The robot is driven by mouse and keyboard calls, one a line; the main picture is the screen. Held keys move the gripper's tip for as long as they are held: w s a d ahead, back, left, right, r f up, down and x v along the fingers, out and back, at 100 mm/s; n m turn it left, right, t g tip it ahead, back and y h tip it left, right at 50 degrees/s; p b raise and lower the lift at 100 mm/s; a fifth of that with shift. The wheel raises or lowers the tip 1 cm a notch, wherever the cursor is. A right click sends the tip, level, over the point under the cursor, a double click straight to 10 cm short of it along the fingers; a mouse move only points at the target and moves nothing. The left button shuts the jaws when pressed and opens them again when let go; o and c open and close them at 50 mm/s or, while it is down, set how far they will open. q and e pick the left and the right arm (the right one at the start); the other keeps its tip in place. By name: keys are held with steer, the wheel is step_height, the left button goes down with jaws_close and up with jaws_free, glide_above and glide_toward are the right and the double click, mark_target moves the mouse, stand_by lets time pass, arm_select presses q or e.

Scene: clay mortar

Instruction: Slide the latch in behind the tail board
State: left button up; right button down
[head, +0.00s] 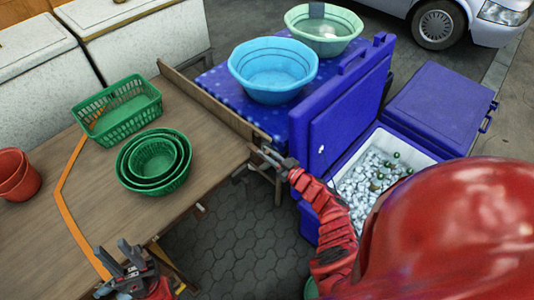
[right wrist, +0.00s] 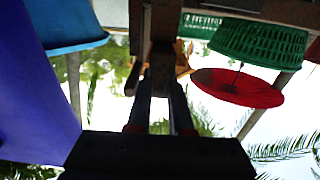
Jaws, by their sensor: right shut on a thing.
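The tail board (head: 210,101) is a thin brown wooden board standing along the right edge of the wooden table (head: 90,210). My right gripper (head: 268,158) is at its near end, beside the table edge. In the right wrist view my right gripper (right wrist: 160,100) is shut on a narrow brown wooden piece, which looks like the latch (right wrist: 161,58). The latch's far end meets other brown wood, and I cannot tell whether it is behind the board. My left gripper (head: 128,258) is open and empty over the near part of the table.
Nested green baskets (head: 154,162), a green crate (head: 122,106) and red pots (head: 17,175) stand on the table. Right of the board are a blue basin (head: 273,68), a pale green basin (head: 324,30) and an open blue cooler (head: 343,110). Paving shows below my right gripper.

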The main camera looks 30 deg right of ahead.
steer(key=shift+w, duration=0.1)
stand_by(0.7)
steer(key=b+x, duration=0.1)
steer(key=x, duration=0.3)
steer(key=shift+w+b, duration=0.1)
steer(key=shift+b, duration=0.2)
steer(key=shift+r, duration=0.15)
steer(key=c, duration=0.8)
jaws_free()
steer(key=b+v, duration=0.2)
steer(key=v, duration=1.5)
steer(key=shift+s, duration=0.3)
